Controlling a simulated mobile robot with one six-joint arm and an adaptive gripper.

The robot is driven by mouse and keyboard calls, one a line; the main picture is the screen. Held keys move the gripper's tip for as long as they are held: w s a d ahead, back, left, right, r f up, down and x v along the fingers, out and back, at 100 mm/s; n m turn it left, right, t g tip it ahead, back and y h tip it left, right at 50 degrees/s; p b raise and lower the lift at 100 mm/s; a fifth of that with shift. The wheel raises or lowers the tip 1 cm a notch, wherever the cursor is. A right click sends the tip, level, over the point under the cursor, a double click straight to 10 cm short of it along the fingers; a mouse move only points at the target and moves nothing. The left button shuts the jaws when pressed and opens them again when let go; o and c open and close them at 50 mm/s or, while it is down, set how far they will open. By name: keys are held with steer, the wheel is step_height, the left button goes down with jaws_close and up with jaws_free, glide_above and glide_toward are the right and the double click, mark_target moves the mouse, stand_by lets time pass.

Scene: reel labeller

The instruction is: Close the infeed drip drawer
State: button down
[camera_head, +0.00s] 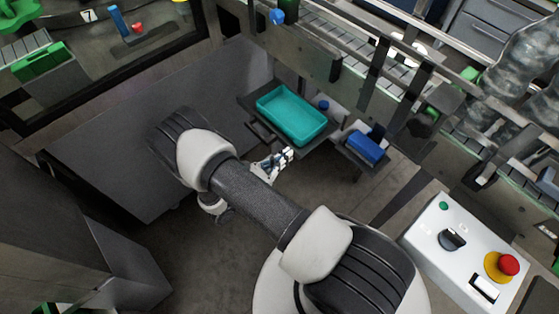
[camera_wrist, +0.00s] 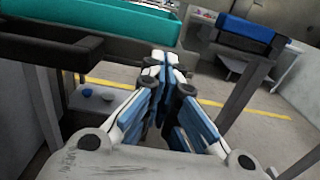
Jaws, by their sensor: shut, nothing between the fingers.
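A teal open tray (camera_head: 292,114) sits in a dark drawer-like holder (camera_head: 253,108) that sticks out from the machine's side. I take this to be the drip drawer, though no label is readable. The teal tray also shows at the top left of the wrist view (camera_wrist: 110,17), with a dark bar-like rim (camera_wrist: 45,42) in front of it. My gripper (camera_head: 288,154) is just in front of the holder's near side, its fingers shut and empty. In the wrist view its fingertips (camera_wrist: 165,60) point at the underside area beside the teal tray; whether they touch anything is unclear.
A blue box (camera_head: 366,147) sits on a dark bracket right of the teal tray; it also shows in the wrist view (camera_wrist: 246,34). A control box (camera_head: 470,255) with a red button stands at lower right. A large grey panel (camera_head: 120,145) lies left. Floor below is open.

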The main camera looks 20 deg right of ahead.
mark_target(330, 123)
steer(key=b+x, duration=0.1)
steer(key=x, duration=1.4)
steer(key=shift+w+d+f+b, duration=0.1)
steer(key=shift+d+b, duration=0.25)
steer(key=shift+b, duration=0.05)
steer(key=shift+w+d, duration=0.2)
steer(key=shift+d, duration=0.25)
steer(key=shift+a, duration=0.55)
steer(key=v, duration=1.3)
steer(key=shift+s+p, duration=0.2)
steer(key=shift+p, duration=0.25)
